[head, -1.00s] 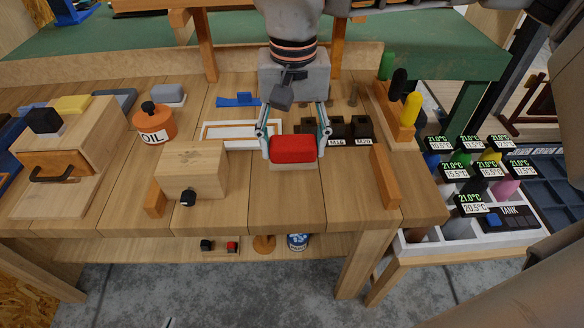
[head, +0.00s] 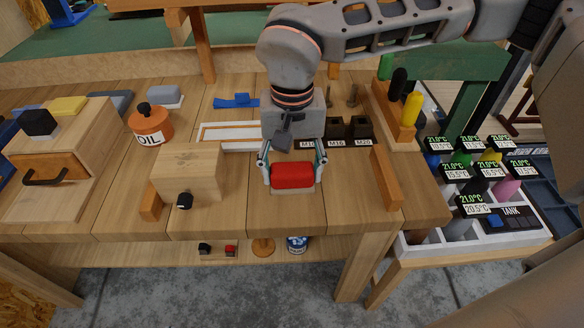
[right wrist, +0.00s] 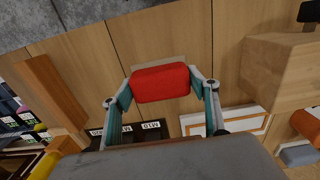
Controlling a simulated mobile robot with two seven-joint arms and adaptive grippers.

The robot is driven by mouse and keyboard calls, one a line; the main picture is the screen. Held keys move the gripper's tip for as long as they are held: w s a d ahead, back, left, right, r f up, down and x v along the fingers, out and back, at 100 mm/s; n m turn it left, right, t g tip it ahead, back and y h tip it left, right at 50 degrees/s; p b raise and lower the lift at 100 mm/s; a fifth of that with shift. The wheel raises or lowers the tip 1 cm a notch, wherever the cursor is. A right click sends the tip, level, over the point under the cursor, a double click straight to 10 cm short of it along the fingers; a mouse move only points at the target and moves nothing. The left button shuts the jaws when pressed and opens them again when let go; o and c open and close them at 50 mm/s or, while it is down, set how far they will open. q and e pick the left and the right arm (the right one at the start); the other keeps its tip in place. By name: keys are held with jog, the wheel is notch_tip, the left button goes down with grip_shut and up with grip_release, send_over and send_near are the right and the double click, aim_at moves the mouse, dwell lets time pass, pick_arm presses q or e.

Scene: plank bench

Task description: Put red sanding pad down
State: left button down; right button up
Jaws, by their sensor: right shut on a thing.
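The red sanding pad (head: 292,175) has a red top and a pale underside. My right gripper (head: 292,170) is shut on it, one finger at each end, over the front part of the plank bench. In the right wrist view the pad (right wrist: 160,82) sits between the fingertips (right wrist: 160,88), with bare planks beyond it. I cannot tell whether its underside touches the bench. My left gripper is not in view.
A wooden box with a black knob (head: 190,172) stands left of the pad. An upright wooden strip (head: 386,177) is to the right. Dark labelled bins (head: 337,130) and a white-framed tray (head: 228,136) lie behind. Bare planks surround the pad.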

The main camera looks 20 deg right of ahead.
aim_at(292, 169)
jog(key=o, duration=1)
pick_arm(q)
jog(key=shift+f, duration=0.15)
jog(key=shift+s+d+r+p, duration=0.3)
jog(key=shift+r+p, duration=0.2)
jog(key=shift+p, duration=0.4)
pick_arm(e)
jog(key=shift+r, duration=6.1)
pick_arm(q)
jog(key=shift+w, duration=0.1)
